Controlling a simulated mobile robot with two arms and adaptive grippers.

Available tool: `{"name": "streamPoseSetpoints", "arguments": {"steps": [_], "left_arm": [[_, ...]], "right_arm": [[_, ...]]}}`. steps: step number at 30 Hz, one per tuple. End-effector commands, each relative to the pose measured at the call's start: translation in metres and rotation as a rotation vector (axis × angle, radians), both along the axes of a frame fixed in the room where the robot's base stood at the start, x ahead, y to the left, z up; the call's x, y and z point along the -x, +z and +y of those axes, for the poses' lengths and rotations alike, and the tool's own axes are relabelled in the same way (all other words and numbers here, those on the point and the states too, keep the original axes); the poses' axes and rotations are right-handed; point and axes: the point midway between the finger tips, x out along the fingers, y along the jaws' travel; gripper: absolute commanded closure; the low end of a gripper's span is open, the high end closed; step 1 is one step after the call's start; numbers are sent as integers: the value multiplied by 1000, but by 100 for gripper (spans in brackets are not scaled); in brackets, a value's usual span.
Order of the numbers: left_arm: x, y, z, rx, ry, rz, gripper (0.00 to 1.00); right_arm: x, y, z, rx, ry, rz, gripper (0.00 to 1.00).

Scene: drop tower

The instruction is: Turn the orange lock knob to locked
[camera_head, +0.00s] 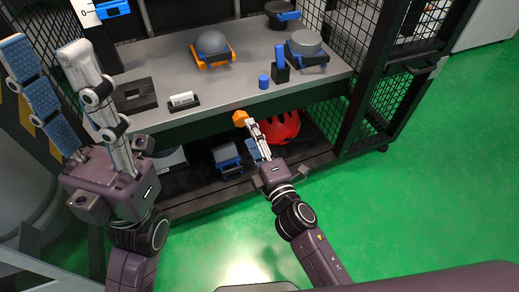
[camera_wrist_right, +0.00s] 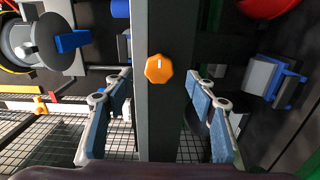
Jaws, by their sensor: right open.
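The orange lock knob (camera_head: 239,118) sits on the dark front edge of the workbench. In the right wrist view the knob (camera_wrist_right: 159,69) is lobed, with a short white mark near its top edge. My right gripper (camera_head: 252,137) is just in front of the knob in the head view. In the right wrist view its two blue-padded fingers (camera_wrist_right: 159,87) are spread wide, with the knob framed between and beyond their tips. No contact with the knob shows. My left gripper (camera_head: 45,48) is raised at the left, its fingers apart and empty, away from the knob.
The grey workbench (camera_head: 150,60) carries a grey dome on an orange base (camera_head: 212,48), a blue-based round device (camera_head: 306,48), a small blue cylinder (camera_head: 264,81) and a black box (camera_head: 135,95). A red helmet-like object (camera_head: 283,128) lies on the lower shelf. Green floor is clear at right.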

Motion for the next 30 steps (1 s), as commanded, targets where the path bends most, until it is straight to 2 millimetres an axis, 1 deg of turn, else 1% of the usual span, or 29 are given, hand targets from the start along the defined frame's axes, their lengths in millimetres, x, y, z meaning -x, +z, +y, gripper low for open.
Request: {"name": "streamPoseSetpoints", "arguments": {"steps": [1,6,12,17,30], "left_arm": [[0,0,0,-1,0,0,60],[0,0,0,-1,0,0,60],[0,0,0,-1,0,-1,60],[0,0,0,-1,0,-1,60],[1,0,0,-1,-1,-1,60]], "right_arm": [[11,-1,-4,0,-1,3,48],[38,-1,-13,1,-2,2,48],[55,-1,-18,1,-1,1,48],[59,0,-20,1,-1,0,48],[59,0,-19,1,-1,0,48]]}}
